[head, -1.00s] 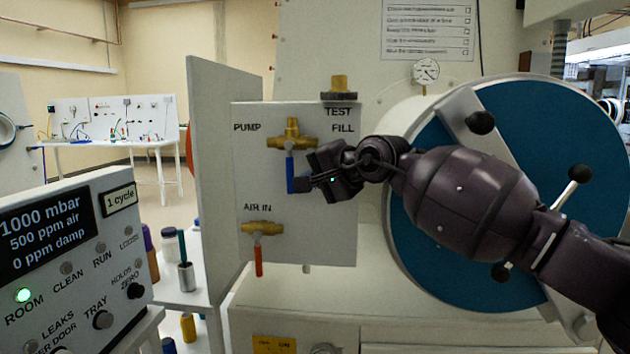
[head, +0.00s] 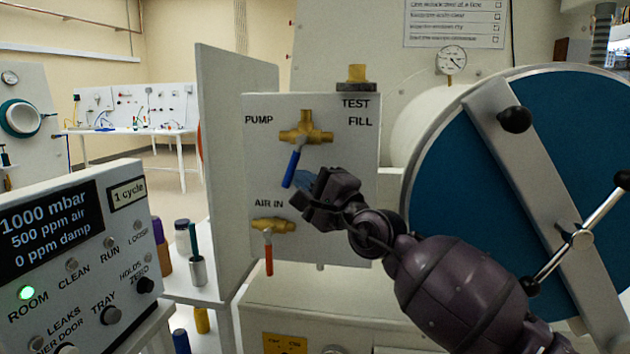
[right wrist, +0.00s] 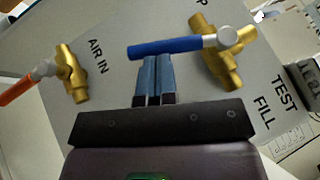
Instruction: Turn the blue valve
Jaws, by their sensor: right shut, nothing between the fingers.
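The blue valve handle (head: 291,168) hangs from a brass body (head: 306,136) beside the PUMP label on the white panel. It slants down, its lower end to the left. My right gripper (head: 303,181) is shut and empty, its blue-grey fingers just right of the handle's lower part. In the right wrist view the closed fingertips (right wrist: 154,62) lie right at the edge of the blue handle (right wrist: 165,46), against it or very close. My left gripper is out of view.
A red-handled valve (head: 268,251) hangs below, by AIR IN. A brass TEST FILL fitting (head: 357,78) tops the panel. A white side plate (head: 236,160) stands left. A large blue round door (head: 460,190) with a bar and knobs is at right. A control box (head: 80,260) stands front left.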

